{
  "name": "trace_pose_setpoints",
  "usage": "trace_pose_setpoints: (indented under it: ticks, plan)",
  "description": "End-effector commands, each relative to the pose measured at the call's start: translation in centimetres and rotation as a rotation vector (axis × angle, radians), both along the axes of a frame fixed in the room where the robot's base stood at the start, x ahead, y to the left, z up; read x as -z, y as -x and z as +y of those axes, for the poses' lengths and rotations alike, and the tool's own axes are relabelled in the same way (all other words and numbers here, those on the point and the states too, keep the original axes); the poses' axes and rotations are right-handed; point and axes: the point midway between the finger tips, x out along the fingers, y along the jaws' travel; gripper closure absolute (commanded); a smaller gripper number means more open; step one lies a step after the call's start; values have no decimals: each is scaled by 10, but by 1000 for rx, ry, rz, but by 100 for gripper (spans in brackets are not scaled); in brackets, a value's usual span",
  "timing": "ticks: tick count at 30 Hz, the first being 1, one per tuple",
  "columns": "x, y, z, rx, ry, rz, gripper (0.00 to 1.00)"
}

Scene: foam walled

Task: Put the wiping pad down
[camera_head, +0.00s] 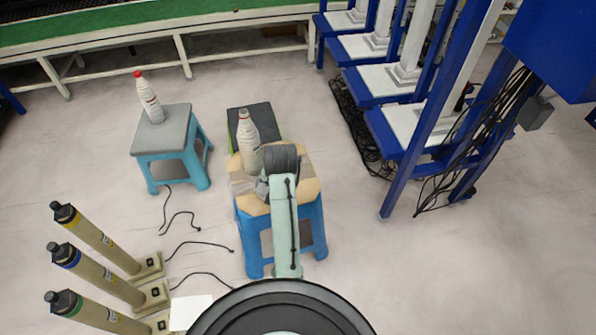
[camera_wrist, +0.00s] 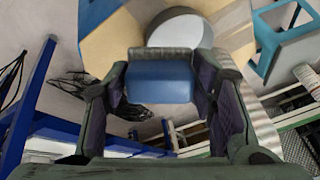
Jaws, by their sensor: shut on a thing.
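My gripper (camera_head: 262,188) is over the wooden top of the near blue stool (camera_head: 308,188), just below the white bottle in the head view. In the wrist view my gripper (camera_wrist: 160,88) has its two fingers on either side of the wiping pad (camera_wrist: 158,84), a blue block with a grey strip along one edge. The fingers are shut on it. In the head view my arm hides the pad. I cannot tell whether the pad touches the stool top.
A white bottle (camera_head: 248,138) stands on the same stool, close to my gripper. A second blue stool (camera_head: 178,142) at left holds a red-capped bottle (camera_head: 149,97). Several poles (camera_head: 100,240) stand at lower left. Blue racks (camera_head: 405,120) and cables are at right.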

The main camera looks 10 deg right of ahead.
Motion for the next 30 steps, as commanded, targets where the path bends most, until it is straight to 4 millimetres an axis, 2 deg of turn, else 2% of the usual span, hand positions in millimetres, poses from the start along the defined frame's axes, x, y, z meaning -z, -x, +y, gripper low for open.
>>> trace_pose_setpoints:
  ticks: [8, 15, 24, 30]
  plan:
    - [0, 2, -30, 296, -16, 124, 71]
    - [10, 16, -49, 603, -70, 248, 71]
    - [29, 42, -54, 907, -163, 360, 71]
    - [38, 53, -53, 997, -199, 389, 71]
